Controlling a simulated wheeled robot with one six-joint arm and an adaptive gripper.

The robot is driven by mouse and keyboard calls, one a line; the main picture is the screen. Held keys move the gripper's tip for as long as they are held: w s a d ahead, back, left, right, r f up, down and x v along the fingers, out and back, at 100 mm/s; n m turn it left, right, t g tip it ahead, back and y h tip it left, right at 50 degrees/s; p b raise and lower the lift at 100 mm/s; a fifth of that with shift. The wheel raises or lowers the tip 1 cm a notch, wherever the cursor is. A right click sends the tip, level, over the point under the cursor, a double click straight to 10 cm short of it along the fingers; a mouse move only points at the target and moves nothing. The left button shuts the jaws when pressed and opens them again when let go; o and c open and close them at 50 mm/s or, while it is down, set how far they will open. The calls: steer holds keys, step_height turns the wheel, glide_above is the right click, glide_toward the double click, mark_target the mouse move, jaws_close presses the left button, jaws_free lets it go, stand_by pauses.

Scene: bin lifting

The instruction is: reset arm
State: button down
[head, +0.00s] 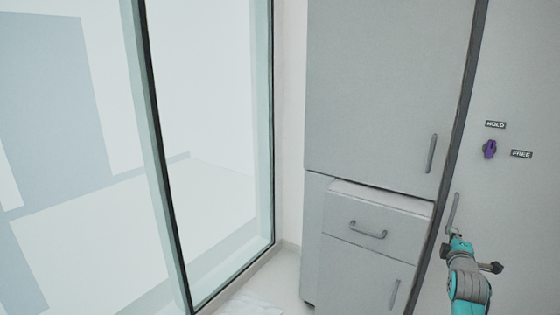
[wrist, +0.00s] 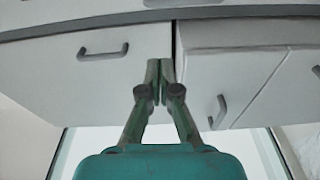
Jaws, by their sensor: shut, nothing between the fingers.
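My arm, teal and grey, reaches up from the bottom right of the head view, in front of the grey wall panel. My gripper (wrist: 160,75) shows in the middle of the wrist view. Its two green fingers meet at the tips, shut with nothing between them. In that view the tips overlap the gap between two pale fronts; I cannot tell how far off these are. In the head view the arm's end is small and the fingers cannot be made out clearly.
A grey cabinet (head: 385,80) with a drawer (head: 375,228), slightly out, stands left of my arm. A purple knob (head: 489,149) between HOLD and FREE labels is on the panel at right. A tall glass pane (head: 210,120) fills the left. Some floor shows below.

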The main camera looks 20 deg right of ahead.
steer(key=s+a+f+m+t+y, duration=0.1)
steer(key=s+a+f+y, duration=0.15)
steer(key=a+f, duration=0.7)
steer(key=s+a+f+m+t+y, duration=0.15)
steer(key=s+a+f, duration=0.3)
steer(key=a, duration=0.95)
steer(key=s+a+f+m+t+y, duration=0.1)
steer(key=s+a+f+y, duration=0.1)
steer(key=a+f, duration=0.8)
steer(key=s+a+r+m+y, duration=0.15)
steer(key=s+a+y, duration=0.25)
steer(key=s+a, duration=1.1)
steer(key=s+a+r+m+y, duration=0.1)
steer(key=s+a+r, duration=0.3)
steer(key=s, duration=0.4)
steer(key=s+a+r+m+y, duration=0.1)
steer(key=s+a+r+y, duration=0.1)
steer(key=s+a+r, duration=0.2)
steer(key=s+a, duration=0.1)
steer(key=s, duration=0.2)
steer(key=shift+s+m+y, duration=0.3)
steer(key=shift+s+m, duration=0.1)
steer(key=shift+g, duration=0.25)
